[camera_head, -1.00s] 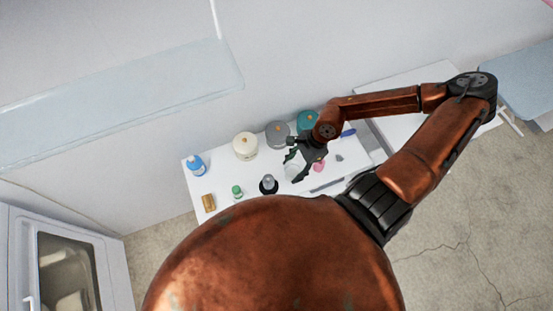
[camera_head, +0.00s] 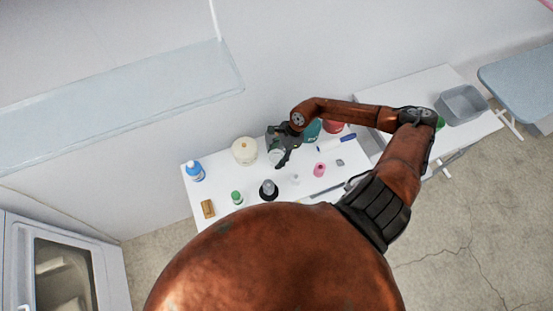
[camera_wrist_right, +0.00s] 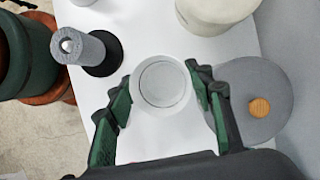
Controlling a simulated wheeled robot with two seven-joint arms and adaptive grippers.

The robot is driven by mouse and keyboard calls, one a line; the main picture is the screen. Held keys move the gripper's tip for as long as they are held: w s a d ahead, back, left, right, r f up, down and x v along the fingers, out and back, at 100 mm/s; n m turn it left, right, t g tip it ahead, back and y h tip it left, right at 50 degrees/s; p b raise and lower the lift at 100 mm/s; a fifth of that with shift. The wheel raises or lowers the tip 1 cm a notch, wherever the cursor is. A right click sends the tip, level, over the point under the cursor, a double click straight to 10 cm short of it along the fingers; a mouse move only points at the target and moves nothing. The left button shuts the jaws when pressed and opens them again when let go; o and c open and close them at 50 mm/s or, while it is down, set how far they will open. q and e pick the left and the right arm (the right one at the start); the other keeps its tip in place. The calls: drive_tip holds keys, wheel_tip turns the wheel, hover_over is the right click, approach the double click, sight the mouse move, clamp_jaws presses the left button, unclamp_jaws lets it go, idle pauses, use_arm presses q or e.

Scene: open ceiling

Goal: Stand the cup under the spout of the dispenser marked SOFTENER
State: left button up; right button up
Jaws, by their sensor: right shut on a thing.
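The white round cup (camera_wrist_right: 162,84) is seen from above in the right wrist view, between the two green-padded fingers of my right gripper (camera_wrist_right: 158,82), which is shut on it. In the head view the right gripper (camera_head: 284,146) and the cup (camera_head: 276,157) are at the back of the white table, in front of the grey dispenser. The grey dispenser (camera_wrist_right: 272,80), with an orange knob, is beside the right finger in the wrist view. A cream dispenser (camera_head: 244,150) and a teal one (camera_head: 313,130) stand either side. No dispenser marking is readable. My left gripper is out of view.
On the white table (camera_head: 222,177) are a blue bottle (camera_head: 195,171), a brown block (camera_head: 208,208), a green-capped bottle (camera_head: 237,197), a grey-and-black object (camera_head: 268,189) and a pink item (camera_head: 320,170). A red dispenser (camera_head: 334,126) stands at the back right.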

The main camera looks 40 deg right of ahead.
sight(276, 160)
drive_tip(key=shift+f, duration=1.1)
drive_tip(key=shift+f, duration=0.2)
drive_tip(key=o, duration=0.7)
drive_tip(key=shift+c, duration=0.2)
drive_tip(key=shift+r, duration=0.15)
